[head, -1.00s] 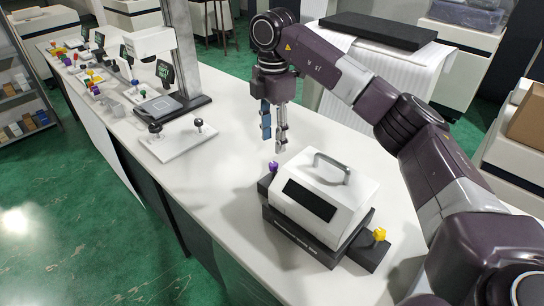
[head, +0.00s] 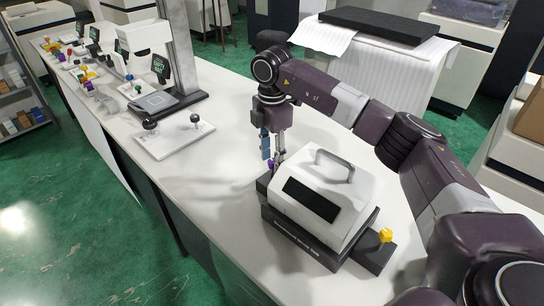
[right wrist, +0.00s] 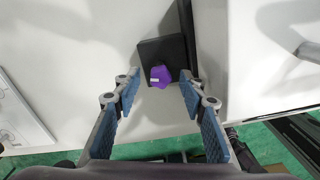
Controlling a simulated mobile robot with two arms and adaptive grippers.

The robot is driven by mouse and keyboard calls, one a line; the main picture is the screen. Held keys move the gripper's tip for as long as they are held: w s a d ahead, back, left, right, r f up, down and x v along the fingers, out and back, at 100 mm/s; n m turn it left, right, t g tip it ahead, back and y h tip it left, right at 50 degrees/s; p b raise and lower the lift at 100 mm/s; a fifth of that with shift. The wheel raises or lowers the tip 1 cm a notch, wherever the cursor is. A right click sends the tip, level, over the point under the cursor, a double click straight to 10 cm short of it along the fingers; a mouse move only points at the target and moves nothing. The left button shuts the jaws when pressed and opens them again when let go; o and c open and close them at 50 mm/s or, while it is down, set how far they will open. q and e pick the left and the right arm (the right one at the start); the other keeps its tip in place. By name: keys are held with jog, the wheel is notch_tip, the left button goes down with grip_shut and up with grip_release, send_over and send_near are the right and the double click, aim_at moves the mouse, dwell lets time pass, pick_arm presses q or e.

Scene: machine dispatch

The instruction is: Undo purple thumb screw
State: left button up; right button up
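The purple thumb screw (right wrist: 160,76) sits on a black base tab (right wrist: 163,52) at the left side of the white machine (head: 318,190). In the right wrist view the screw lies between the tips of my right gripper, a little beyond them, with room on both sides. In the head view my right gripper (head: 272,156) points down at the screw, which is mostly hidden behind its fingers. The right gripper is open and empty. A yellow thumb screw (head: 386,235) stands on the base's other end. My left gripper is not in view.
The machine's handle (head: 334,165) rises on top, right of my gripper. A white plate with two black knobs (head: 172,137) lies further left on the table (head: 215,190). The table between them is clear. A paper-covered stand (head: 385,75) is behind my right arm.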

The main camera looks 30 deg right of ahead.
jog(key=shift+f, duration=0.15)
jog(key=shift+c, duration=0.6)
grip_shut()
jog(key=shift+n, duration=0.3)
